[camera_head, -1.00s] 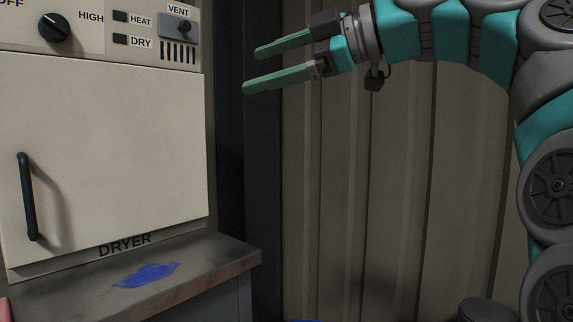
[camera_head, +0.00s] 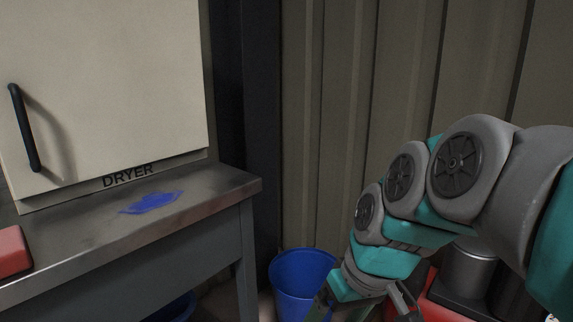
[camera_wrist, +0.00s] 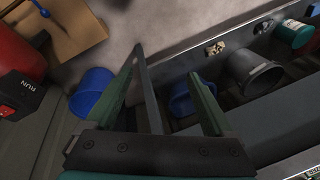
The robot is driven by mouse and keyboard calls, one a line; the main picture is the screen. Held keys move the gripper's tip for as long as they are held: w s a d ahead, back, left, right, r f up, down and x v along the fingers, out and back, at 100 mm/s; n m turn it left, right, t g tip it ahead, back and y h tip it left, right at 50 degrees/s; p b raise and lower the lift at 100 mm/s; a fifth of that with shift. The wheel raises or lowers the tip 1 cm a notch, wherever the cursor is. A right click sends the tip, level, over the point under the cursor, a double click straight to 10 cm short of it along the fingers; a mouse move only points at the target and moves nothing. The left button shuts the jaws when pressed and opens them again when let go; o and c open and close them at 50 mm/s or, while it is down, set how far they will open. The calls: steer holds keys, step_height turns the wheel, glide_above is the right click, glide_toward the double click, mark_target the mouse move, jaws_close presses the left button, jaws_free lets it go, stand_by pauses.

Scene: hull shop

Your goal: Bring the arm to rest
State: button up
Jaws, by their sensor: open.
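My teal and grey arm (camera_head: 455,165) reaches in from the right in the head view and bends down to the left. Its end is low at the bottom edge, near the blue bucket on the floor (camera_head: 300,275). The fingers are mostly cut off or hidden there. In the wrist view my gripper (camera_wrist: 163,76) is open, its two green fingers spread with nothing held between them. The wrist view looks down on the floor, with one blue bucket (camera_wrist: 92,90) left of the fingers and another (camera_wrist: 188,98) by the right finger.
The dryer (camera_head: 105,85) stands on a metal bench (camera_head: 215,187) at left, with a blue stain and a red block (camera_head: 12,250). A corrugated wall (camera_head: 400,60) is behind. The wrist view also shows a grey bucket (camera_wrist: 255,75) and a red machine (camera_wrist: 20,60).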

steer(key=s+d+f+m+g+h, duration=0.1)
steer(key=s+d+f+m, duration=0.1)
steer(key=s+d+f, duration=0.2)
steer(key=s+d+f+m+g+h, duration=0.2)
steer(key=s+d+f, duration=0.2)
steer(key=s+f, duration=0.4)
steer(key=shift+s+d, duration=0.3)
steer(key=shift+s, duration=0.75)
